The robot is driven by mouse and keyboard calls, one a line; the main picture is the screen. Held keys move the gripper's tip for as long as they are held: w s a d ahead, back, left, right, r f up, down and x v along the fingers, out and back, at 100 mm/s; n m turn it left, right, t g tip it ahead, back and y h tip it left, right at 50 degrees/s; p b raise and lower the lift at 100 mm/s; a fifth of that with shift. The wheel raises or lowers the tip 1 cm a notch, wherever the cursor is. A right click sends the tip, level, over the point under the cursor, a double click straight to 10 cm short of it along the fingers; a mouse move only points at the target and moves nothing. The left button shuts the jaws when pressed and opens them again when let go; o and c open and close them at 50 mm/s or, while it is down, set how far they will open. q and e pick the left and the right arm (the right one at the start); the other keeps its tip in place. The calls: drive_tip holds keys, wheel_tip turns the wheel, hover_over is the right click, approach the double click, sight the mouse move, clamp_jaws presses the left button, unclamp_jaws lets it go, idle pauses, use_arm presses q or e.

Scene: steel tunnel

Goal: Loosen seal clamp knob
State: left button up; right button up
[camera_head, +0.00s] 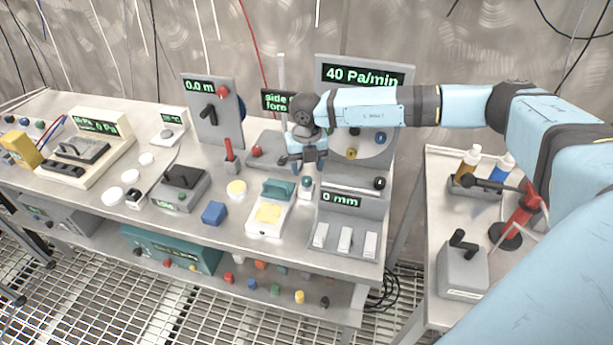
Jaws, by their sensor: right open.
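My right gripper (308,163) hangs open, pointing down, over the right part of the steel bench. Its arm comes in from the right. Behind it stands a grey panel with a 40 Pa/min display (364,76). That panel has a pale round plate with a blue knob (380,137) and a yellow knob (351,153); the arm hides part of it. Just below the fingers is a small dark-topped knob (307,182). A black knob (380,183) sits right of the 0 mm display (341,200). I cannot tell which is the seal clamp knob. My left gripper is out of view.
A white device with a green handle (279,189) and a blue block (214,213) are left of the gripper. A panel with a red knob (222,92) stands further left. A side table at right holds bottles (467,166) and a grey lever box (462,270).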

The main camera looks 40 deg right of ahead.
sight(306, 178)
drive_tip(key=shift+f, duration=2.25)
drive_tip(key=shift+c, duration=0.2)
drive_tip(key=c, duration=0.9)
